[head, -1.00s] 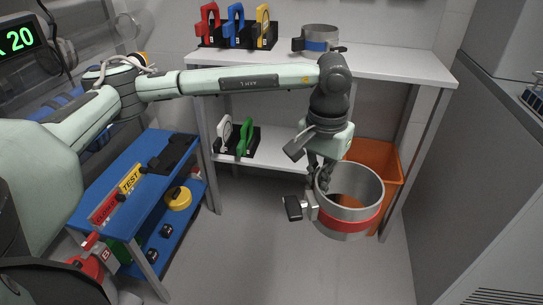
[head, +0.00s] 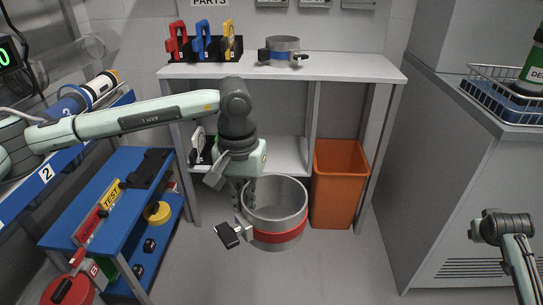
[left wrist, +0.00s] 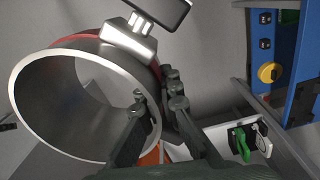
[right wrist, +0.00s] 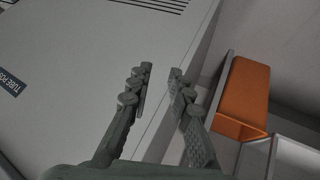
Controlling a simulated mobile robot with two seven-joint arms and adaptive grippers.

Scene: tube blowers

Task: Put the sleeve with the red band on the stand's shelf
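The metal sleeve with the red band (head: 278,222) hangs in front of the stand (head: 355,69), below its shelf (head: 286,158). Its open top faces up, and a dark-knobbed clamp sticks out at its left. My left gripper (head: 247,196) is shut on its rim at the far left side. In the left wrist view one finger is inside the sleeve (left wrist: 90,95) and the other outside. My right gripper (right wrist: 157,82) is open and empty in the right wrist view. The shelf's left part is hidden by my left arm.
A blue-banded sleeve (head: 283,47) and a rack of coloured clamps (head: 205,50) are on the stand's top. White and green items (left wrist: 245,142) stand at the shelf's left. An orange bin (head: 338,185) is under the stand's right side. A blue cart (head: 110,232) is at left.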

